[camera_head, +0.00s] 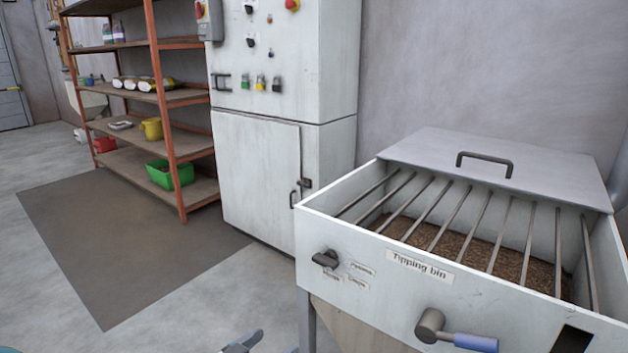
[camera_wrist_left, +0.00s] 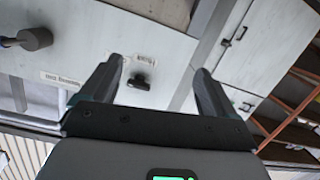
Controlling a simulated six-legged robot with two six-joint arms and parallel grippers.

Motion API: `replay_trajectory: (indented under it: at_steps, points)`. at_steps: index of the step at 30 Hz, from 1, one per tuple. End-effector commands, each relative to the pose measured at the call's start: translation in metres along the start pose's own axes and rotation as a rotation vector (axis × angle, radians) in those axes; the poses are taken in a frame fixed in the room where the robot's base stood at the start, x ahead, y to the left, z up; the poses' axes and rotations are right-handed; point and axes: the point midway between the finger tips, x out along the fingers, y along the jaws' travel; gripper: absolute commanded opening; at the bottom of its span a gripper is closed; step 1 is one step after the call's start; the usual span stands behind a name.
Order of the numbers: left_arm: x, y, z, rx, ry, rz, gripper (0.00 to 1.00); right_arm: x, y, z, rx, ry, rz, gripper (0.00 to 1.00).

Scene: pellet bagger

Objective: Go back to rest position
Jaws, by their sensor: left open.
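My left gripper (camera_head: 242,346) just enters at the bottom edge of the head view, low and left of the tipping bin. In the left wrist view the two fingers of my left gripper (camera_wrist_left: 157,66) stand wide apart with nothing held between them. The bin's black selector knob (camera_head: 326,259) is on the front panel. It also shows in the left wrist view (camera_wrist_left: 139,82), framed between the fingers and apart from them. My right gripper is in neither view.
The tipping bin (camera_head: 388,262) has a barred top over brown pellets, a raised lid (camera_head: 500,160) and a blue-handled lever (camera_head: 475,342). A white control cabinet (camera_head: 258,170) stands behind. Orange-framed shelves (camera_head: 165,110) stand left. The floor mat (camera_head: 110,240) is clear.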

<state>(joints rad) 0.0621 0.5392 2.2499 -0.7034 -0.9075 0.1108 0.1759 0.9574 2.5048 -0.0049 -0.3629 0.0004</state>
Motion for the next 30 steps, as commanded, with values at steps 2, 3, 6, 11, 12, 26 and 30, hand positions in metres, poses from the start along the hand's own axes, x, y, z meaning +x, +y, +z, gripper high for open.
replay_trajectory:
  at_steps: [2, 3, 6, 11, 12, 26, 30]
  points:
    - [-0.004, -0.005, 0.073, -0.128, -0.157, -0.051, 0.89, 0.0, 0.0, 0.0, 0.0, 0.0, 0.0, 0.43]
    - [-0.01, -0.005, 0.106, -0.188, -0.236, -0.081, 0.89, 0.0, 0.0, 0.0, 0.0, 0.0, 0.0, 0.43]
    - [-0.032, 0.001, 0.182, -0.325, -0.436, -0.153, 0.89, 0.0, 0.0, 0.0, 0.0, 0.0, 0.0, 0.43]
    - [-0.08, 0.023, 0.267, -0.496, -0.714, -0.242, 0.89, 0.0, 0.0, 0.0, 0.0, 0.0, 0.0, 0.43]
    - [-0.092, 0.03, 0.283, -0.531, -0.776, -0.26, 0.89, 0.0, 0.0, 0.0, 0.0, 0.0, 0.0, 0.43]
    - [-0.182, 0.086, 0.263, -0.713, -1.138, -0.349, 0.89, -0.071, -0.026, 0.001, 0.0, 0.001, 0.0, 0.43]
    - [-0.19, 0.094, 0.216, -0.712, -1.136, -0.349, 0.89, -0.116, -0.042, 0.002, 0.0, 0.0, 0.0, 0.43]
